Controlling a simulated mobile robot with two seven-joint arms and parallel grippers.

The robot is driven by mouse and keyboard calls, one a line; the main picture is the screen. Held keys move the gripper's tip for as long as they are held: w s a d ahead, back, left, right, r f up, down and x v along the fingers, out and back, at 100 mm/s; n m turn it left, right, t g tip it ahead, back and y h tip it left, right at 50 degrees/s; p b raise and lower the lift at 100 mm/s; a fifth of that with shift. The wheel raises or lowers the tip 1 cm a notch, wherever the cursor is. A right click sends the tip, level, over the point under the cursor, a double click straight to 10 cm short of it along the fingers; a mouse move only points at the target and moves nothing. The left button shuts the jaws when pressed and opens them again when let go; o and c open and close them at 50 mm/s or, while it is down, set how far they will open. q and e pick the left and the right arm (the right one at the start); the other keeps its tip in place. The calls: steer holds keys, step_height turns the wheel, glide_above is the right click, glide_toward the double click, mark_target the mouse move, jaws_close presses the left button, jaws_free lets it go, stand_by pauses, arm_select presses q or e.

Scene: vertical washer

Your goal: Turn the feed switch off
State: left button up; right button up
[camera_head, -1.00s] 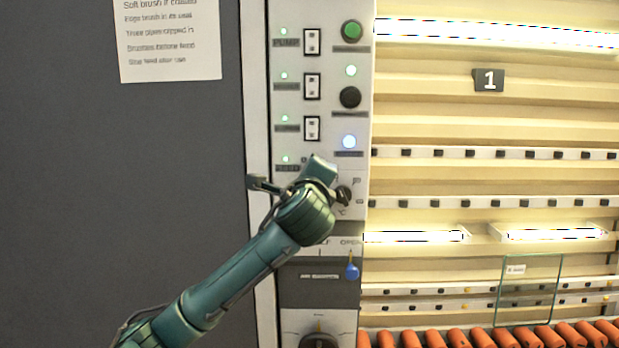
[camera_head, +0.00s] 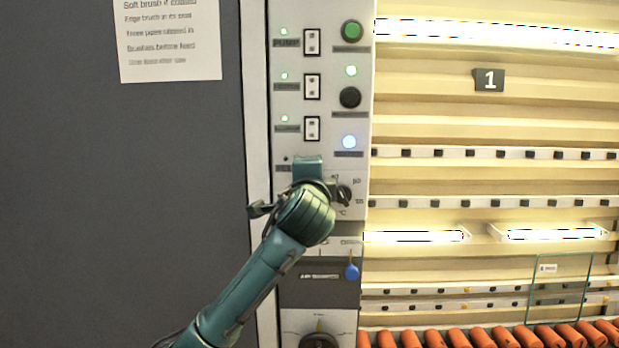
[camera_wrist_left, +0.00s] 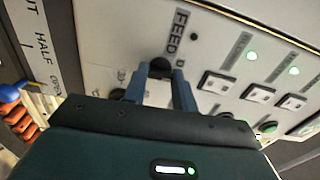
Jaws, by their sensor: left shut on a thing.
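The feed switch is a dark knob (camera_wrist_left: 160,67) under the FEED label (camera_wrist_left: 177,32) in the left wrist view. My left gripper (camera_wrist_left: 159,76) is shut on it, with one blue-grey finger on each side. In the head view my left gripper (camera_head: 308,172) is against the control panel and hides the switch. The small feed lamp (camera_head: 285,158) is dark; it is also dark in the left wrist view (camera_wrist_left: 193,37). My right gripper is not in view.
Above are several rocker switches (camera_head: 312,85) with lit green lamps, a green button (camera_head: 352,31) and a black button (camera_head: 350,97). A small black knob (camera_head: 344,195) is just right of my gripper. A blue-tipped lever (camera_head: 352,271) is below. A glass pane (camera_head: 560,288) stands above orange rollers (camera_head: 497,338).

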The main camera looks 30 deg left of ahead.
arm_select(q)
steer(key=n, duration=0.5)
steer(key=shift+n, duration=0.3)
stand_by(0.4)
steer(key=o, duration=1)
steer(key=b+v, duration=0.2)
steer(key=v, duration=1.1)
steer(key=shift+f, duration=0.1)
